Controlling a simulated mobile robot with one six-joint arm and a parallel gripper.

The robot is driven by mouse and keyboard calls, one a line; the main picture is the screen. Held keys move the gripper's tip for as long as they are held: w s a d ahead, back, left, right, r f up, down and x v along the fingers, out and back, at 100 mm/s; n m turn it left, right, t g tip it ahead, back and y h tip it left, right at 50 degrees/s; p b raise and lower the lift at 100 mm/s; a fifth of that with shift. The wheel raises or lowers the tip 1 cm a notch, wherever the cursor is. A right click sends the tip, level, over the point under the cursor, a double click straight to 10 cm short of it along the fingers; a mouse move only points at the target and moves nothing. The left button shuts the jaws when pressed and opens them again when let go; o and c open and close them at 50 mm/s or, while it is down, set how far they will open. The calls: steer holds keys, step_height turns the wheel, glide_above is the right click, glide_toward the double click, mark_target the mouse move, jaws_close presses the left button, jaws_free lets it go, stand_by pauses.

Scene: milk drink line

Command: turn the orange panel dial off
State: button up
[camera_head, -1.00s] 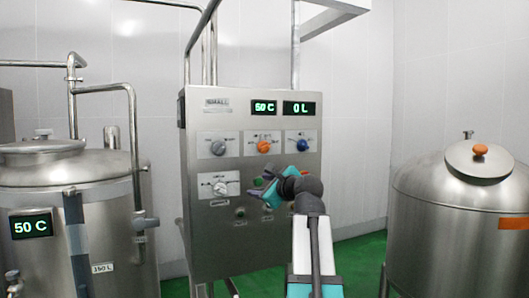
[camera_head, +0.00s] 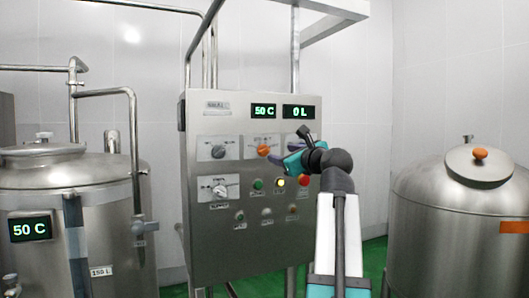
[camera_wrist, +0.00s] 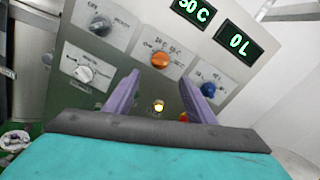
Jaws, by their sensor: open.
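The orange dial (camera_head: 263,150) is on the upper middle plate of the grey control panel (camera_head: 225,255). In the wrist view the orange dial (camera_wrist: 160,59) shows beyond the fingertips, roughly midway between them. Its pointer direction is too small to tell. My gripper (camera_head: 288,150) is in front of the panel, just right of the orange dial in the head view. In the wrist view my gripper (camera_wrist: 158,80) has its two purple fingers spread apart with nothing between them. I see no contact with the dial.
A blue dial (camera_wrist: 208,89) is close by the right finger. A lit yellow button (camera_head: 280,183) and a red button (camera_head: 304,181) sit below. Steel tanks (camera_head: 75,250) (camera_head: 440,215) flank the panel.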

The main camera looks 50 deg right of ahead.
mark_target(265, 150)
steer(key=p+x, duration=0.3)
steer(key=x, duration=1)
steer(key=shift+w, duration=0.3)
steer(key=shift+c, duration=0.2)
